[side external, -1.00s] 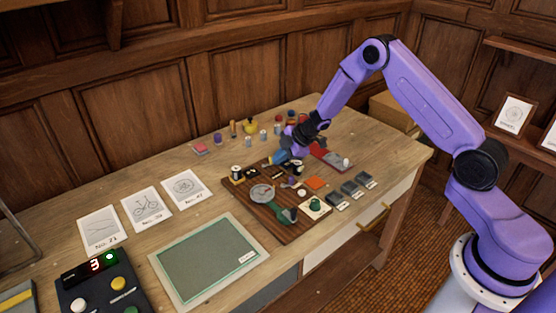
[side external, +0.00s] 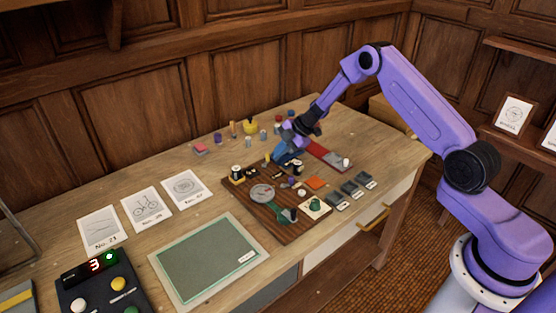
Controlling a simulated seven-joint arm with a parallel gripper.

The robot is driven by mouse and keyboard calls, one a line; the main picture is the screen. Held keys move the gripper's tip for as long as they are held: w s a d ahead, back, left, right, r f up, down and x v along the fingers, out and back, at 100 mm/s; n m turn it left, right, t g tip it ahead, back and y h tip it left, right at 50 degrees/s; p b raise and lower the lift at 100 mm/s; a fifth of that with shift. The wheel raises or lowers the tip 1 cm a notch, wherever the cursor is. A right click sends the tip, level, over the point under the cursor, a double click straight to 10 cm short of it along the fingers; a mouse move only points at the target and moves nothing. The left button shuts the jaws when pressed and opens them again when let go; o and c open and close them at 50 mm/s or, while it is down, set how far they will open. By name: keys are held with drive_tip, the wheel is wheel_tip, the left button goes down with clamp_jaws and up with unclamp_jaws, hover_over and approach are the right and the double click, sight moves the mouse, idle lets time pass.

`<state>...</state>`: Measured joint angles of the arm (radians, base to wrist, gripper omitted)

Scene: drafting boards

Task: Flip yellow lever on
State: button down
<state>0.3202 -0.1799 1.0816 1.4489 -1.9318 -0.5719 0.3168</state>
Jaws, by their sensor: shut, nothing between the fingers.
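A dark wooden board (side external: 262,212) on the workbench carries several small fittings. A small upright yellow piece (side external: 267,157), which looks like the yellow lever, shows at the board's far edge. It is too small to tell its on or off position. My gripper (side external: 281,163) is shut and empty, pointing down over the far right part of the board, just right of the yellow piece. I cannot tell whether they touch. The gripper hides part of the board behind it.
A round dial (side external: 262,193) and a green handle (side external: 283,213) are on the board. A red-and-grey tray (side external: 327,156) lies to the right. Small pots and a yellow vessel (side external: 250,126) stand behind. A green mat (side external: 208,262) and cards lie left.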

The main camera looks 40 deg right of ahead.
drive_tip(key=shift+a, duration=0.15)
drive_tip(key=shift+s+a, duration=0.3)
drive_tip(key=shift+a, duration=0.3)
drive_tip(key=shift+s+d, duration=0.35)
drive_tip(key=shift+s, duration=0.05)
drive_tip(key=s+d, duration=0.1)
drive_tip(key=s+d+r, duration=0.1)
drive_tip(key=shift+s+d, duration=0.2)
drive_tip(key=shift+d, duration=0.1)
drive_tip(key=s+d+r, duration=0.1)
drive_tip(key=d+r, duration=0.4)
drive_tip(key=r, duration=0.2)
